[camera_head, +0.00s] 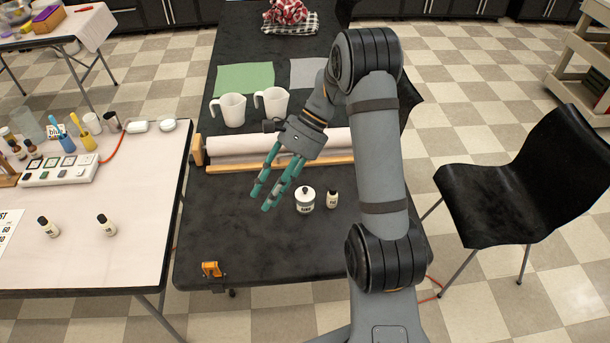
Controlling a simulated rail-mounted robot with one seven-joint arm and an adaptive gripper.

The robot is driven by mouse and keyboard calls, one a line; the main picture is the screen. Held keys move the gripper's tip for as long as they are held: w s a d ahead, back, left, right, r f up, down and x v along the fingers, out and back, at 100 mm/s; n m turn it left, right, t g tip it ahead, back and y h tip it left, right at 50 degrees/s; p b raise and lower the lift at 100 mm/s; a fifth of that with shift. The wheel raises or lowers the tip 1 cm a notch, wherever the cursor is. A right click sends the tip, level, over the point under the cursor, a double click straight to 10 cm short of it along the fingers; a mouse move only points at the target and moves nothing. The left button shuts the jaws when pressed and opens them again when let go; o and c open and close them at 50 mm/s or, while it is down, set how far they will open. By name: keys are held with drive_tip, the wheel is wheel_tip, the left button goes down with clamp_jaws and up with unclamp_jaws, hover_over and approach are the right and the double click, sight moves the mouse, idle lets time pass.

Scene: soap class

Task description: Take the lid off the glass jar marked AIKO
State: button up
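A small white or glass jar (305,205) with a dark label stands upright on the black table (230,235). Its label is too small to read surely. A lid (305,190) with a dark knob sits on the jar. My gripper (262,199) is left of the jar, fingers pointing down and to the left. Its two green fingers are apart, with nothing visible between them. It looks clear of the jar, but its height above the table is hard to judge.
Behind are a paper roll (230,144) on a wooden holder and two white mugs (229,110). An orange clamp (211,269) sits at the front left edge.

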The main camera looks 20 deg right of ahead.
drive_tip(key=w+d+f+n+h, duration=0.2)
drive_tip(key=d+f+n+h, duration=0.1)
drive_tip(key=n, duration=0.5)
drive_tip(key=n+t+h, duration=0.3)
drive_tip(key=n+h, duration=0.2)
drive_tip(key=n, duration=1.6)
hover_over(305, 188)
wheel_tip(305, 188, down, 2)
drive_tip(key=f, duration=0.3)
drive_tip(key=s+f, duration=0.1)
drive_tip(key=shift+d+f, duration=0.3)
drive_tip(key=shift+f, duration=0.05)
drive_tip(key=f, duration=0.1)
drive_tip(key=f+p, duration=0.1)
drive_tip(key=f, duration=0.2)
drive_tip(key=shift+w+a+f+p, duration=0.25)
drive_tip(key=shift+w+a+p, duration=0.05)
drive_tip(key=shift+w+a, duration=0.05)
drive_tip(key=shift+f, duration=0.6)
drive_tip(key=c, duration=0.3)
clamp_jaws()
